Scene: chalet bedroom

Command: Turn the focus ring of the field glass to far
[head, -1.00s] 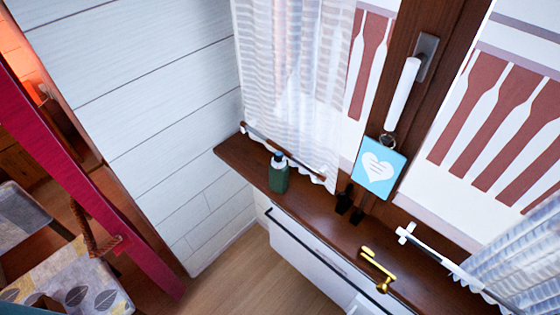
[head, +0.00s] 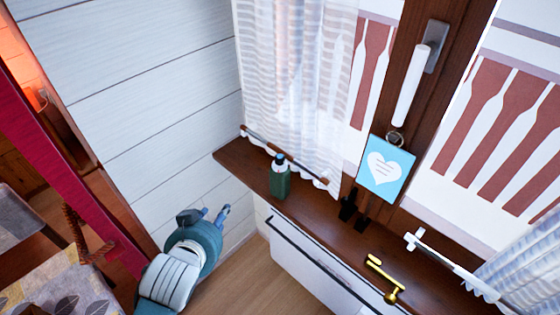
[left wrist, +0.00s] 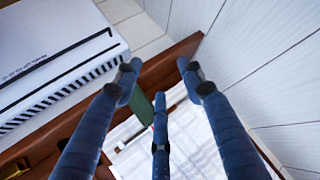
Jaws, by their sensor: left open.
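A dark green object with a pale collar and dark blue-black top, likely the field glass (head: 280,181), stands upright on the brown window sill (head: 240,160). Its ring markings are too small to read. In the left wrist view, the green body (left wrist: 142,108) shows partly behind my fingers. My left gripper (head: 208,214) is in front of the white wall, lower left of the green object and apart from it. In the left wrist view, its blue fingers (left wrist: 158,78) are spread with nothing held between them. My right gripper is not in view.
A white heater (head: 310,262) is under the sill. A curtain rod (head: 285,157) and sheer curtain (head: 290,80) are behind the green object. Black stands (head: 350,210), a blue heart card (head: 385,172) and a brass piece (head: 384,277) are to the right. The plank wall (head: 150,100) is left.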

